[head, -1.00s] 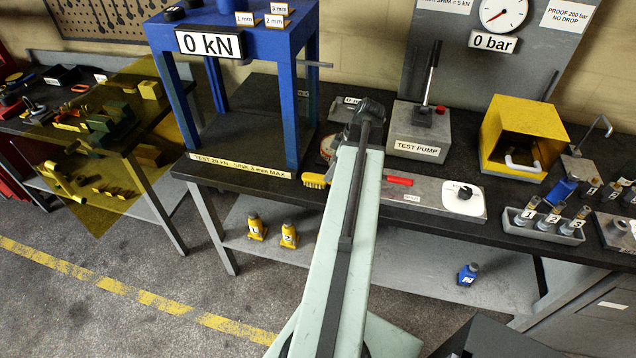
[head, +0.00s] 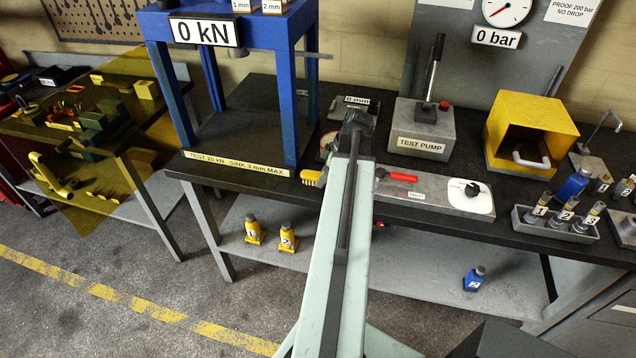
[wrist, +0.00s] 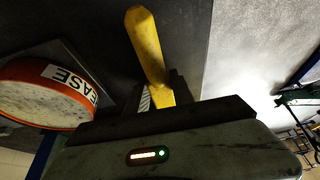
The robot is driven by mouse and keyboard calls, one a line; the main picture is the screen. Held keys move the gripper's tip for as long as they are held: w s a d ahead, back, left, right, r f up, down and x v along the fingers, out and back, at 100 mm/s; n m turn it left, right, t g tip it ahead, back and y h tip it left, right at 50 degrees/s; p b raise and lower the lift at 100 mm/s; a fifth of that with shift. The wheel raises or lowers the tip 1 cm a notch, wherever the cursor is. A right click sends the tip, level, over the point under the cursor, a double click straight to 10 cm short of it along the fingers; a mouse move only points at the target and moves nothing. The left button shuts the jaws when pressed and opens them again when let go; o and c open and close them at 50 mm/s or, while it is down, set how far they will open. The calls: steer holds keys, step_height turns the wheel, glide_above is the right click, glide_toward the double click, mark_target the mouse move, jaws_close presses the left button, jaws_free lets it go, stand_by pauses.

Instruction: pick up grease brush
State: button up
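The grease brush (head: 311,178) lies near the front edge of the dark bench, just left of my arm in the head view; only its yellow end shows there. In the wrist view its yellow handle (wrist: 147,45) runs down between the two dark fingers of my gripper (wrist: 158,95). A gap with a striped patch shows between the handle and the left finger, so the fingers look open around it. The handle's lower end is hidden by the gripper body. In the head view my arm hides the fingers.
A round grease tin (wrist: 45,95) with an orange rim stands close left of my gripper in the wrist view. The blue press frame (head: 292,100) rises left of the brush.

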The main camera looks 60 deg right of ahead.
jaws_close()
steer(key=shift+r, duration=0.1)
